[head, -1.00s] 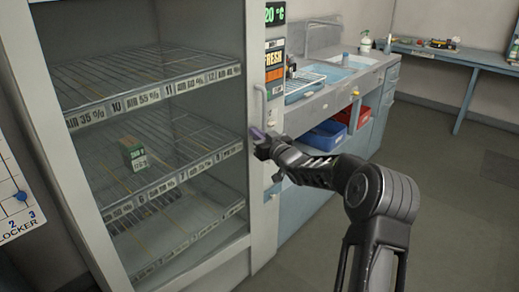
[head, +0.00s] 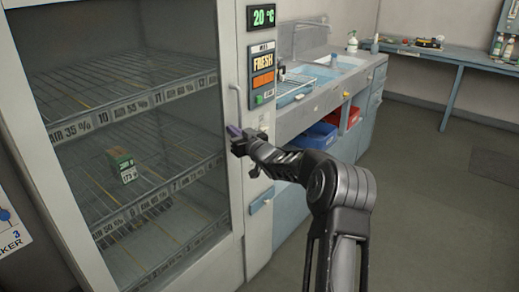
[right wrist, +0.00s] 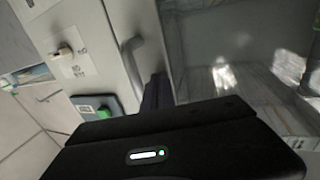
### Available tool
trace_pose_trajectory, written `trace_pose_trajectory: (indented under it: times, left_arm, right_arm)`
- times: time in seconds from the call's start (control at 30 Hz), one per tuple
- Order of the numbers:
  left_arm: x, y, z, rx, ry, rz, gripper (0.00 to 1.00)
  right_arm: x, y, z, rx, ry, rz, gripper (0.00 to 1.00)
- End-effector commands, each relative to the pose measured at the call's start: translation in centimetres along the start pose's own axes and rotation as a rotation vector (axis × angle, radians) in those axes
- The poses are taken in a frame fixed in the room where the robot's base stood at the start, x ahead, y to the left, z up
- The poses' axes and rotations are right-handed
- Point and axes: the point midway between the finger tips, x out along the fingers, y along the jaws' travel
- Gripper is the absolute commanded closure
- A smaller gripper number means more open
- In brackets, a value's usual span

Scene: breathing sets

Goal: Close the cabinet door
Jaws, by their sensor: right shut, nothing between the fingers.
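The cabinet door (head: 229,157) is a pale frame around a large glass pane, filling the left of the head view. It looks shut or nearly shut; I cannot tell whether a small gap is left. Its grey upright handle (head: 237,103) is on the right side and also shows in the right wrist view (right wrist: 133,62). My right gripper (head: 235,131) is shut and empty, at the door's right edge just below the handle. Whether its fingertips touch the door is unclear. In the right wrist view its dark fingers (right wrist: 156,92) are beside the frame and glass. My left gripper is out of view.
Wire shelves behind the glass hold a small green and white box (head: 121,165). A sink counter (head: 322,92) with blue (head: 319,136) and red (head: 350,117) bins stands right of the cabinet. A blue table (head: 458,60) is at the back right. The floor at right is clear.

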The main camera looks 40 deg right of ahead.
Motion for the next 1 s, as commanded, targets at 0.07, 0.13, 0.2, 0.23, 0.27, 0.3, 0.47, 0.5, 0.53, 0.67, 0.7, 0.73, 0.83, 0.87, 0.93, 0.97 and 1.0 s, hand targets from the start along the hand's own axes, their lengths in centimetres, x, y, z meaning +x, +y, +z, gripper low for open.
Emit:
trace_pose_trajectory:
  times: [0.07,0.13,0.2,0.23,0.27,0.3,0.47,0.5,0.53,0.67,0.7,0.73,0.83,0.87,0.93,0.97,1.0]
  left_arm:
    - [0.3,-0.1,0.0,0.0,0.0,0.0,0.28]
    - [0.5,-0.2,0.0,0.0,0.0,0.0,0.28]
    - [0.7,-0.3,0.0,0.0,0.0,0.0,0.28]
    - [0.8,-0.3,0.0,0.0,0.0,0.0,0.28]
    - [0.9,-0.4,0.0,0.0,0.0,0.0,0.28]
    - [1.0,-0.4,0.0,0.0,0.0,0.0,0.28]
    - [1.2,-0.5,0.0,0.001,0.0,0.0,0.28]
    - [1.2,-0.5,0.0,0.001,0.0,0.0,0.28]
    - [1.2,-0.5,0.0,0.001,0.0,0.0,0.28]
    - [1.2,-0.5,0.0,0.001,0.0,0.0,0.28]
    - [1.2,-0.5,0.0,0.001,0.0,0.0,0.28]
    - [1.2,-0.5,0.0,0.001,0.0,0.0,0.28]
    - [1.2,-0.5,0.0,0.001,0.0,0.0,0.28]
    - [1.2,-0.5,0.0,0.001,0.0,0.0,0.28]
    - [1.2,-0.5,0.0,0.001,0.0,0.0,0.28]
    - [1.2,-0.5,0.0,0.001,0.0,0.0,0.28]
    - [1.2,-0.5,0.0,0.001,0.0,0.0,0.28]
  right_arm:
    - [-0.8,-0.6,-1.1,0.0,0.022,-0.009,1.0]
    - [-2.0,-0.4,-1.0,-0.001,0.02,-0.007,1.0]
    - [-3.4,-0.2,-0.8,-0.002,0.016,-0.003,1.0]
    - [-4.0,-0.1,-0.8,-0.003,0.014,-0.002,1.0]
    - [-4.6,0.0,-0.7,-0.003,0.012,0.0,1.0]
    - [-5.4,0.0,-0.6,-0.003,0.011,0.0,1.0]
    - [-7.5,0.3,-0.4,-0.002,0.006,0.004,1.0]
    - [-7.8,0.3,-0.5,-0.002,0.006,0.005,1.0]
    - [-8.0,0.4,-0.5,-0.002,0.005,0.005,1.0]
    - [-8.2,0.4,-0.3,-0.001,0.003,0.005,1.0]
    - [-8.2,0.4,-0.3,-0.001,0.003,0.005,1.0]
    - [-8.2,0.4,-0.3,-0.001,0.003,0.005,1.0]
    - [-8.2,0.4,-0.3,-0.002,0.002,0.005,1.0]
    - [-8.2,0.4,-0.3,-0.002,0.002,0.005,1.0]
    - [-8.2,0.4,-0.3,-0.002,0.002,0.005,1.0]
    - [-8.2,0.4,-0.3,-0.002,0.002,0.005,1.0]
    - [-8.2,0.4,-0.3,-0.002,0.002,0.006,1.0]
